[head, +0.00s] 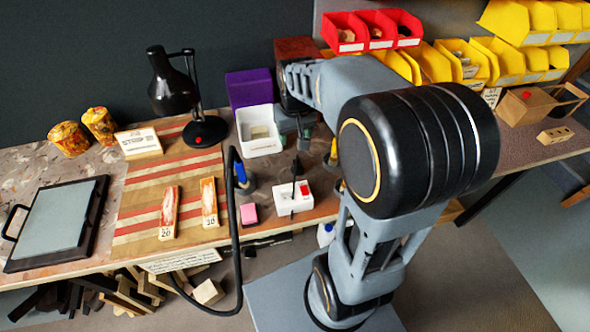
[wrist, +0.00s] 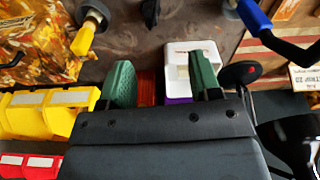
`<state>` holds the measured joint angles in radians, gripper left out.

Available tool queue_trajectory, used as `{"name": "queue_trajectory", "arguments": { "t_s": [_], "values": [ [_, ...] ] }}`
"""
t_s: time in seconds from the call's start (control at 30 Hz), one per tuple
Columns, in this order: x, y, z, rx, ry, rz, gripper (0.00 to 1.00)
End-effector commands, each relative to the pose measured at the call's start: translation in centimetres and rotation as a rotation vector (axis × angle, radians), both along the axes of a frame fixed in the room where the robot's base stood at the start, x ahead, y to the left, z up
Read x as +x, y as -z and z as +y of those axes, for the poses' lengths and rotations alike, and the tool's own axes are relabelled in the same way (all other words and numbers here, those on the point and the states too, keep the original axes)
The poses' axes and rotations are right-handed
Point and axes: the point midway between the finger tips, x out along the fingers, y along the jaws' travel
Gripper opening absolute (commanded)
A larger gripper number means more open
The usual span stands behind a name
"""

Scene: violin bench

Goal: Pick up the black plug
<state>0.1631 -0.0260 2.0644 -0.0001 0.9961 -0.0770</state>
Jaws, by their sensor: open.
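A slim dark upright piece (head: 297,167), which looks like the black plug, stands at a small white block with a red square (head: 292,198) near the bench's front edge. Whether it is seated in the block is too small to tell. A black piece (wrist: 150,10) at the top edge of the wrist view may be the same plug, cut off by the frame. My gripper (head: 296,128) is behind it, towards the back of the bench. In the wrist view my gripper (wrist: 162,80) has its two green fingers apart, with nothing held between them.
A white tray (head: 259,146) lies left of my gripper and shows beyond the fingers in the wrist view (wrist: 178,50). A black lamp (head: 173,90), a purple box (head: 249,86) and a pink block (head: 249,214) are nearby. A black cable (head: 233,225) hangs over the front edge.

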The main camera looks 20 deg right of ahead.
Motion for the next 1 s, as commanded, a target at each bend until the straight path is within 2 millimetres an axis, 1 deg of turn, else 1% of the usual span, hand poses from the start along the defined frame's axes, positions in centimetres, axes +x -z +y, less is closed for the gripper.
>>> {"name": "queue_trajectory", "arguments": {
  "t_s": [0.03,0.1,0.2,0.3,0.43,0.6,0.7,0.8,1.0],
  "values": [
    [1.2,1.6,-0.6,0.004,0.005,0.027,0.57],
    [2.5,2.8,-1.4,0.009,0.009,0.053,0.57],
    [3.8,4.2,-2.3,0.014,0.016,0.081,0.57],
    [4.5,5.4,-3.0,0.017,0.022,0.099,0.57],
    [4.8,7.6,-3.5,0.019,0.028,0.110,0.57],
    [4.7,10.7,-3.6,0.020,0.029,0.110,0.57],
    [4.7,12.2,-3.6,0.020,0.030,0.108,0.57],
    [4.7,13.3,-3.6,0.020,0.030,0.107,0.57],
    [4.7,14.2,-3.6,0.019,0.030,0.106,0.57]
  ]
}}
